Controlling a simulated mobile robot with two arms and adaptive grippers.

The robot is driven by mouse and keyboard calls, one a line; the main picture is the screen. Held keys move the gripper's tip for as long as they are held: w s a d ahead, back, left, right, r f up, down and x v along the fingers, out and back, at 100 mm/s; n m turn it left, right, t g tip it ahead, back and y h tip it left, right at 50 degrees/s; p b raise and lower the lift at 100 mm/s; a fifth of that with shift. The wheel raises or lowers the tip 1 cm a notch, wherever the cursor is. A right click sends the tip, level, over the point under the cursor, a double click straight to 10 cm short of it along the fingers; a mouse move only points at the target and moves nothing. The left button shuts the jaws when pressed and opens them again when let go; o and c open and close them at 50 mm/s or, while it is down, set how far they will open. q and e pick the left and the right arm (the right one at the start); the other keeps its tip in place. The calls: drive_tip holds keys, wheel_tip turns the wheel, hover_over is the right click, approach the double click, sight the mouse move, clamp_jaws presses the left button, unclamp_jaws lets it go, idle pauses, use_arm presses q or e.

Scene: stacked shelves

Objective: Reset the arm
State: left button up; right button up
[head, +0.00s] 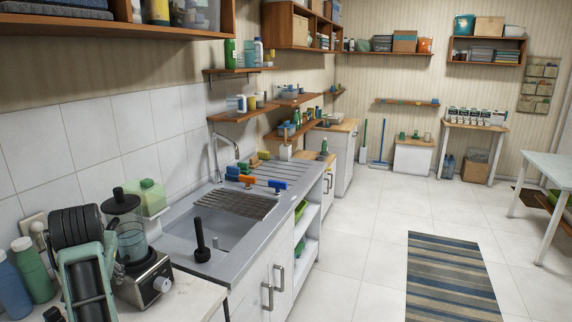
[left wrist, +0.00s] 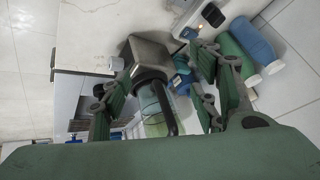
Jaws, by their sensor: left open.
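My left gripper (head: 87,285) is low at the left of the head view, over the near counter, with its green fingers apart. In the left wrist view the fingers (left wrist: 162,62) are spread and nothing is clamped between them. A blender (head: 143,278) with a clear jug and a grey base stands close to the right of the gripper in the head view. It also shows beyond and between the fingers in the left wrist view (left wrist: 150,55). My right gripper is in neither view.
A green bottle (head: 33,270) and a blue bottle (head: 8,290) stand left of the gripper. A sink (head: 205,235) with a black plunger-like handle (head: 200,240) lies right of the blender. Wall shelves (head: 110,27) hang above. Open tiled floor and a striped rug (head: 450,280) lie to the right.

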use_arm(q)
drive_tip(key=s+d+f+m, duration=0.2)
drive_tip(key=s+d+f, duration=0.2)
drive_tip(key=s+f, duration=0.4)
drive_tip(key=s+d+f+m, duration=0.1)
drive_tip(key=s+d+f, duration=0.45)
drive_tip(key=f, duration=0.55)
drive_tip(key=s+d+f+m+g+h, duration=0.1)
drive_tip(key=s+d+f+h, duration=0.15)
drive_tip(key=s+d, duration=0.55)
drive_tip(key=s+d+f+m+g+h, duration=0.1)
drive_tip(key=s+d+f+h, duration=0.2)
drive_tip(key=s, duration=0.8)
wheel_tip(320, 180, down, 29)
drive_tip(key=s+g+y+b, duration=0.1)
drive_tip(key=b, duration=0.3)
drive_tip(key=s+a+f+g+b, duration=0.1)
drive_tip(key=s+a+f+b, duration=0.1)
drive_tip(key=s+f, duration=1.5)
wheel_tip(320, 180, down, 4)
drive_tip(key=shift+s+a+r+b, duration=0.2)
drive_tip(key=shift+s+r+b, duration=0.05)
drive_tip(key=shift+s+b, duration=0.15)
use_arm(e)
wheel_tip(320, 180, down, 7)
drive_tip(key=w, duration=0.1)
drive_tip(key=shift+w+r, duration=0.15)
